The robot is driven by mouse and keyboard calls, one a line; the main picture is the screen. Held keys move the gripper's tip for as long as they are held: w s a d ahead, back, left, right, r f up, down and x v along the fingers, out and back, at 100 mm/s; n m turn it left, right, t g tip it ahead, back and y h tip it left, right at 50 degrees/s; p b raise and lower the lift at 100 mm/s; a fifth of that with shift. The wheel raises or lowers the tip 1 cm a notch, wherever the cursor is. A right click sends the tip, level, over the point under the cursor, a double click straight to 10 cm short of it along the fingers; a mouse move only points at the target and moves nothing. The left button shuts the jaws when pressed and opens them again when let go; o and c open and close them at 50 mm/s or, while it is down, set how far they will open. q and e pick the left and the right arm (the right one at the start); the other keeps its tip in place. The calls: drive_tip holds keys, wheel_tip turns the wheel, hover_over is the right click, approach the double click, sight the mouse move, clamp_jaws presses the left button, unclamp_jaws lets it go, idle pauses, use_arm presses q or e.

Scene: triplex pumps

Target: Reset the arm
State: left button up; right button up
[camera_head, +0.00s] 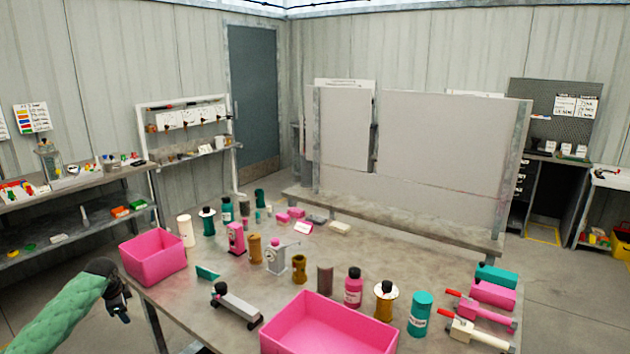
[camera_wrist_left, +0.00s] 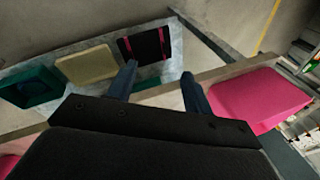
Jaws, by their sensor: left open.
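My left arm, in a green sleeve, comes in from the lower left of the head view. Its dark left gripper (camera_head: 117,306) hangs beside the table's left edge, just in front of the pink square bin (camera_head: 153,257). In the left wrist view the two fingers of the left gripper (camera_wrist_left: 158,82) are spread apart with nothing between them. A pink bin also shows there (camera_wrist_left: 258,98), to the right of the fingers. My right arm and right gripper are in neither view.
The table (camera_head: 215,275) carries several bottles, pump parts and tools. A larger pink bin (camera_head: 330,325) stands at the front. A grey panel (camera_head: 440,145) rises behind. Floor is open left of the table.

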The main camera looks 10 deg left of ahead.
use_arm(q)
drive_tip(key=w+a+r+n+t+y, duration=0.5)
drive_tip(key=w+a+r+n+y, duration=0.1)
drive_tip(key=a+r+n+y, duration=0.3)
drive_tip(key=s+d+f+m+g+h, duration=0.1)
drive_tip(key=s+d+f+h, duration=0.1)
drive_tip(key=s+d+f, duration=0.7)
drive_tip(key=s+d+f+m+g+h, duration=0.1)
drive_tip(key=s+d+f+h, duration=0.15)
drive_tip(key=d+f, duration=1.2)
drive_tip(key=s+d+f+m+g+h, duration=0.15)
drive_tip(key=s+d+f, duration=0.45)
drive_tip(key=f, duration=1.1)
drive_tip(key=s+d+f+g+h, duration=0.1)
drive_tip(key=s+d+f, duration=0.4)
drive_tip(key=s+d, duration=0.5)
drive_tip(key=s+d+f+n+g+h, duration=0.1)
drive_tip(key=s+d+f, duration=0.4)
drive_tip(key=s+d, duration=0.6)
drive_tip(key=s+d+f+g+h, duration=0.1)
drive_tip(key=s+d+f+h, duration=0.2)
drive_tip(key=s+d+f, duration=0.3)
drive_tip(key=shift+s+d+n, duration=0.35)
drive_tip(key=shift+s+d, duration=1.8)
drive_tip(key=shift+d, duration=2.65)
